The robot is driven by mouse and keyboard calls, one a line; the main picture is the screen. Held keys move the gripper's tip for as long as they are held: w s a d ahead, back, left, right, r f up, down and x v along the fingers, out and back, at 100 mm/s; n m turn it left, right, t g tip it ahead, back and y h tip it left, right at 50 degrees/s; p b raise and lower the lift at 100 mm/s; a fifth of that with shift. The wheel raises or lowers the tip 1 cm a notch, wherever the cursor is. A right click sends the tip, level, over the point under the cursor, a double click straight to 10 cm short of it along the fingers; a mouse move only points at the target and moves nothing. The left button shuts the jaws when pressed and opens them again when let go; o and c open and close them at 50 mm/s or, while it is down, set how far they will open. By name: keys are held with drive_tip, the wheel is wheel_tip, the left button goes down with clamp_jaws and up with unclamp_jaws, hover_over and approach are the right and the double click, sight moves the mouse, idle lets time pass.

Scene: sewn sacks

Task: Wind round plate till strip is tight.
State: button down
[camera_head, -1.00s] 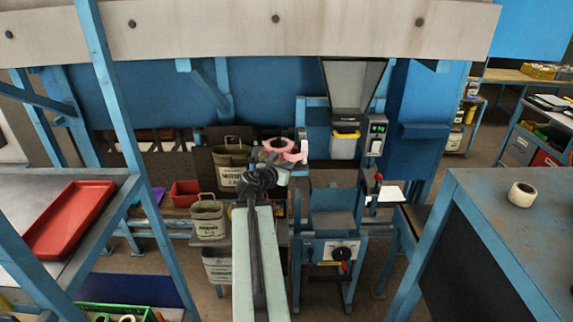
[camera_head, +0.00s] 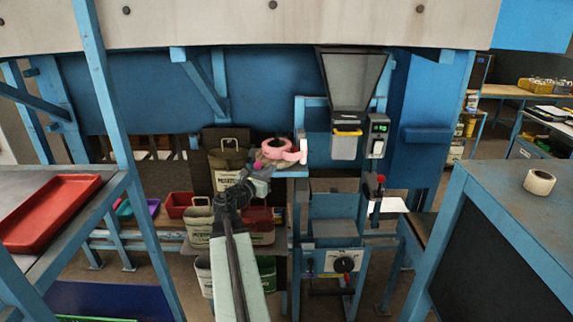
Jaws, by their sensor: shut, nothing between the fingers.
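A black round plate (camera_head: 344,264) with a small red part sits on a white panel low on the blue machine. Pink ring-shaped rolls (camera_head: 284,152), perhaps of strip, lie on a small blue shelf left of the machine's hopper. I cannot tell whether any strip is tight. My gripper (camera_head: 262,166) is small in the view, shut and empty, just in front and left of the pink rolls. It is well above and left of the round plate. I cannot tell whether it touches the rolls.
A red-knobbed lever (camera_head: 380,180) stands right of the machine. A bench with a tape roll (camera_head: 539,182) is at right, and a red tray (camera_head: 48,212) at left.

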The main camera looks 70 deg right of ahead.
sight(293, 151)
drive_tip(key=d, duration=0.4)
drive_tip(key=s+d, duration=0.1)
drive_tip(key=d, duration=0.4)
drive_tip(key=s+d, duration=0.1)
drive_tip(key=d, duration=0.3)
drive_tip(key=shift+d, duration=0.4)
drive_tip(key=shift+a, duration=0.1)
